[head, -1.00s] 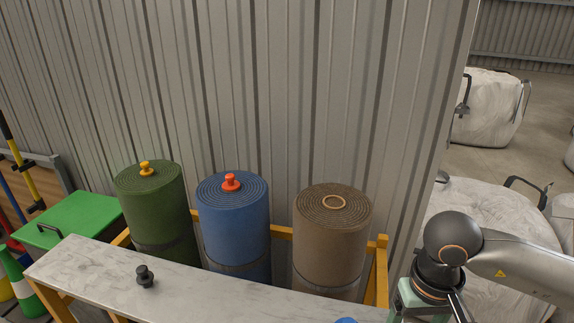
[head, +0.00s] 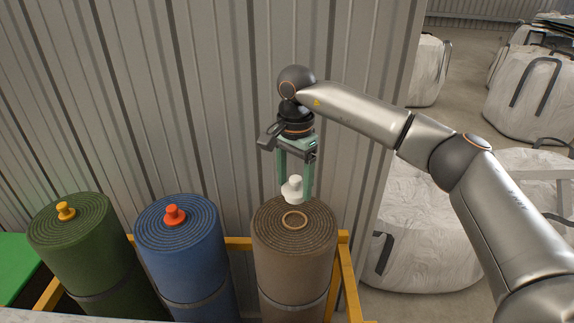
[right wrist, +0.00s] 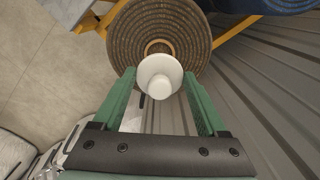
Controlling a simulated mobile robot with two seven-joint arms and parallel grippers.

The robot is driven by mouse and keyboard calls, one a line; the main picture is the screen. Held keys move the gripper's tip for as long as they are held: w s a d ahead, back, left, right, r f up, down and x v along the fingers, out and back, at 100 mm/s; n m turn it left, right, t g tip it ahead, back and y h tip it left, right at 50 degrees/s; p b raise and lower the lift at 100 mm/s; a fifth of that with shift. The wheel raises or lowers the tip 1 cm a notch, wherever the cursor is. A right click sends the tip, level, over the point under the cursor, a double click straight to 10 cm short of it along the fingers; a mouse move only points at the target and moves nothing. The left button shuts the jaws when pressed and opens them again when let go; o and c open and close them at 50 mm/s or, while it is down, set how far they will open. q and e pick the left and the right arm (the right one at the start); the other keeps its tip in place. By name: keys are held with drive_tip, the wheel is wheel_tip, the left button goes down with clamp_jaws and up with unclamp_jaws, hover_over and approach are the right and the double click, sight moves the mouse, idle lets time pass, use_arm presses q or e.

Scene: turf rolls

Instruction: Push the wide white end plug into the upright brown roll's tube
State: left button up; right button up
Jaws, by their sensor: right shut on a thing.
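The wide white end plug (head: 292,190) is held between the green fingers of my right gripper (head: 294,186), above the top of the upright brown roll (head: 292,262). The roll's tube (head: 294,220) shows as a pale ring with an open middle. A gap shows between plug and tube in the head view. In the right wrist view the plug (right wrist: 160,76) covers part of the tube's mouth (right wrist: 158,47), so their exact alignment is hard to tell. My left gripper is not in view.
A blue roll (head: 185,255) with a red plug and a green roll (head: 85,255) with a yellow plug stand to the left. A yellow frame (head: 343,270) surrounds the rolls. The corrugated wall (head: 200,110) is close behind. White bulk bags (head: 430,240) stand at the right.

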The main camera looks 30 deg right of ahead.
drive_tip(key=shift+r, duration=0.15)
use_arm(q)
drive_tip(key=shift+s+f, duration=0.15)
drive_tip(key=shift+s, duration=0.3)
use_arm(e)
drive_tip(key=shift+r+p, duration=0.1)
drive_tip(key=shift+p, duration=0.25)
drive_tip(key=b, duration=0.3)
hover_over(294, 211)
drive_tip(key=s+a, duration=0.1)
drive_tip(key=s, duration=0.2)
drive_tip(key=shift+w+a+f, duration=0.1)
drive_tip(key=shift+f, duration=1.25)
drive_tip(key=shift+a+f, duration=0.1)
drive_tip(key=shift+f, duration=1.25)
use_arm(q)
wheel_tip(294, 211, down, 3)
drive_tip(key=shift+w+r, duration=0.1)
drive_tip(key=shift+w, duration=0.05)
use_arm(e)
drive_tip(key=shift+f, duration=0.3)
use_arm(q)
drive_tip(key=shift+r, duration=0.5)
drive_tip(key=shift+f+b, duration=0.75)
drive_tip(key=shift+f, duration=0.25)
use_arm(e)
drive_tip(key=shift+f, duration=1.7)
drive_tip(key=o, duration=1.3)
